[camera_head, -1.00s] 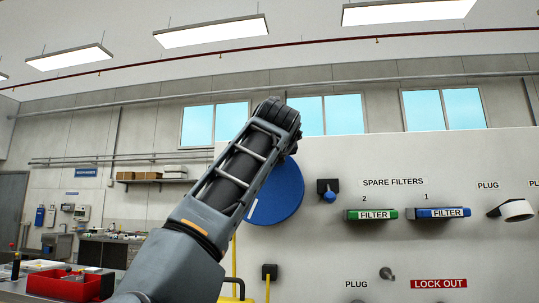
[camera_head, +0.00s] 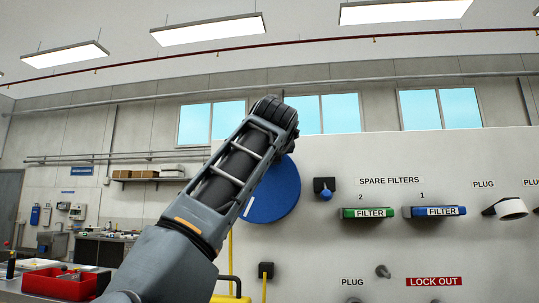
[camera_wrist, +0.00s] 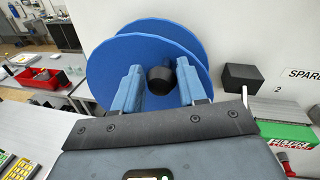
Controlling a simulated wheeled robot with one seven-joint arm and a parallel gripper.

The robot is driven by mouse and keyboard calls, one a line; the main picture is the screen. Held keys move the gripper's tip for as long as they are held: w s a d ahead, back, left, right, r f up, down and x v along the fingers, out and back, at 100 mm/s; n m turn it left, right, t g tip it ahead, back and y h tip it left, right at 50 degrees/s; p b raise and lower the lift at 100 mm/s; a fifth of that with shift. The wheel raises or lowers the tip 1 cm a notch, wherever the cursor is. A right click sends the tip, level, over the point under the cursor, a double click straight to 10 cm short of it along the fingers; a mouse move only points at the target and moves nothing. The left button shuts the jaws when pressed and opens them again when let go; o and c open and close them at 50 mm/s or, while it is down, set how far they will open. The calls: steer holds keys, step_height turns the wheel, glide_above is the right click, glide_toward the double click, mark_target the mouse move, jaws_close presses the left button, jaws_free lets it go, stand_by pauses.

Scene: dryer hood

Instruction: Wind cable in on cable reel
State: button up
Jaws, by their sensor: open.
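The cable reel (camera_head: 277,194) is a blue disc on the white wall panel; in the head view my arm covers its upper left part. In the wrist view the reel (camera_wrist: 118,57) shows as two blue discs, with a black round knob (camera_wrist: 161,80) on its face. My gripper (camera_wrist: 158,68) is open in front of the reel. Its two fingers stand on either side of the knob, with gaps visible. I cannot tell how deep the knob sits between them. In the head view the gripper is hidden behind my arm. A yellow cable (camera_head: 230,248) hangs below the reel.
Right of the reel are a black bracket with a blue knob (camera_head: 326,190), a green filter (camera_head: 368,212) and a blue filter (camera_head: 434,211). A yellow object (camera_head: 231,297) sits below. A red bin (camera_head: 58,283) stands on a bench at left.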

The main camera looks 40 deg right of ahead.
steer(key=b+v, duration=0.1)
steer(key=v, duration=0.6)
steer(key=shift+a, duration=0.15)
steer(key=shift+s, duration=0.15)
